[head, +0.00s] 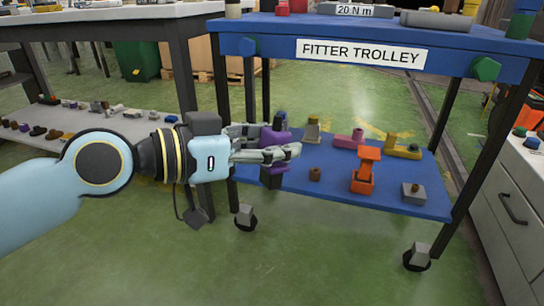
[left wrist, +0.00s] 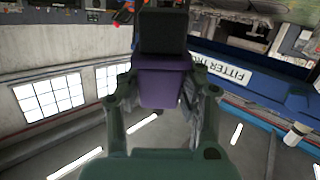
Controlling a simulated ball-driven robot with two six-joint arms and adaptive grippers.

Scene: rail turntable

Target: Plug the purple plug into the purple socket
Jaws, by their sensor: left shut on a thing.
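My left gripper (head: 292,152) reaches in from the left at the left end of the blue lower shelf (head: 330,195). It is shut on the purple plug, whose purple and black lower part (head: 270,178) shows below the fingers. In the left wrist view the purple body (left wrist: 165,82) with its black end (left wrist: 163,32) sits between the finger links. More purple (head: 279,120) shows just above and behind the fingers; I cannot tell whether it is the plug or the purple socket. The fingers hide much of this spot. My right gripper is not in view.
The shelf also holds a pink piece (head: 350,139), a yellow piece (head: 403,147), an orange piece (head: 364,172), a brown piece (head: 315,174) and a grey block (head: 413,194). The blue trolley top (head: 270,35) overhangs the shelf. Dark posts stand at its corners.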

